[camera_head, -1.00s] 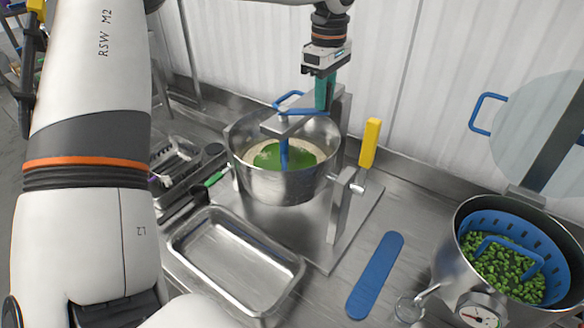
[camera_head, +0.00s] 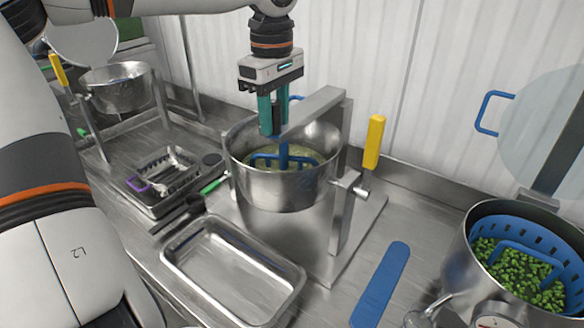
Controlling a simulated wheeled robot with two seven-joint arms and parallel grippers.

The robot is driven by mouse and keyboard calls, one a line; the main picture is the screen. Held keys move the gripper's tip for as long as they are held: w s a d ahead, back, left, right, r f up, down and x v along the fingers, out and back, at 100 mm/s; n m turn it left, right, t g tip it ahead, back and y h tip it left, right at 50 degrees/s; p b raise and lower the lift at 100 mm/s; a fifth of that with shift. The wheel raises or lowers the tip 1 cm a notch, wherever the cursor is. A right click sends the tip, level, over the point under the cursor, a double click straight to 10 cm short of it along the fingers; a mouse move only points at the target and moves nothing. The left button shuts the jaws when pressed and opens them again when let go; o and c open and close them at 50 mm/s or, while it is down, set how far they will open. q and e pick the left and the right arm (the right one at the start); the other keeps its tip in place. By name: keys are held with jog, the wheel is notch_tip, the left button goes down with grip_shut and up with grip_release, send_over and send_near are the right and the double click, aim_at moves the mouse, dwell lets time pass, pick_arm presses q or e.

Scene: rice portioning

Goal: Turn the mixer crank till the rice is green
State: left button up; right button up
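The mixer's steel pot (camera_head: 270,185) stands under a metal bridge (camera_head: 318,108). Its rice (camera_head: 312,158) looks an even pale yellow-green, with a blue paddle (camera_head: 283,158) standing in it. The blue crank shows only in part (camera_head: 296,99), behind my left gripper and above the bridge. My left gripper (camera_head: 271,125) points down over the pot, its two teal fingers close around a dark blue piece that looks like the crank's grip; the fingers hide most of it. My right gripper is not in view.
An empty steel tray (camera_head: 232,272) lies in front of the mixer. A yellow handle (camera_head: 374,142) stands at the mixer's right. A blue flat tool (camera_head: 380,284) lies on the table.

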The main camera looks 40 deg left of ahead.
pick_arm(q)
jog(key=o, duration=0.4)
jog(key=shift+o, duration=0.2)
notch_tip(320, 180, up, 9)
jog(key=p, duration=0.8)
jog(key=shift+r, duration=0.15)
